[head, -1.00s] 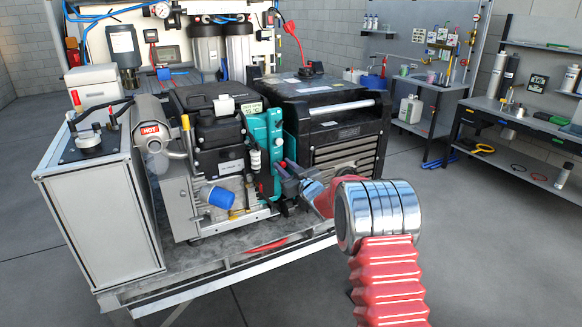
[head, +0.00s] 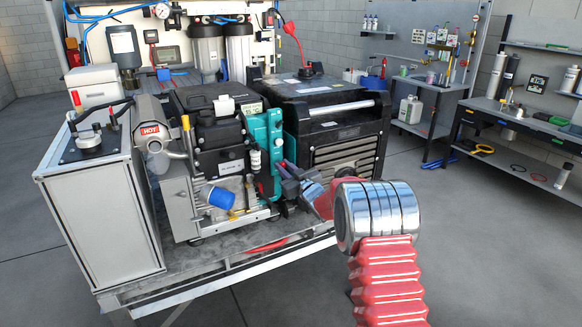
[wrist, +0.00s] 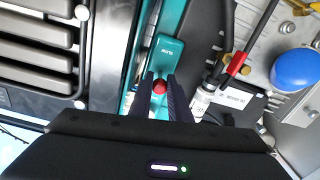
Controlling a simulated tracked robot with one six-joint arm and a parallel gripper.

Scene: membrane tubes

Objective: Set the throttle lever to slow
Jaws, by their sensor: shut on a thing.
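A red knob (wrist: 160,86), which looks like the throttle lever's end, sits in front of a teal panel (wrist: 166,55) in the wrist view. My gripper (wrist: 160,84) has its two dark fingers shut on the knob, one on each side. The lever's stem is hidden. Small lettering shows on the panel beyond the knob, too small to read surely. In the head view the teal housing (head: 264,145) stands beside the engine, and my gripper (head: 282,166) is at its lower right side.
A black slatted unit (head: 335,125) stands close on the right of the teal housing. The engine with a blue cap (head: 219,197) is on the left. A hot-marked muffler (head: 152,130) is further left. Open floor (head: 480,250) lies to the right.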

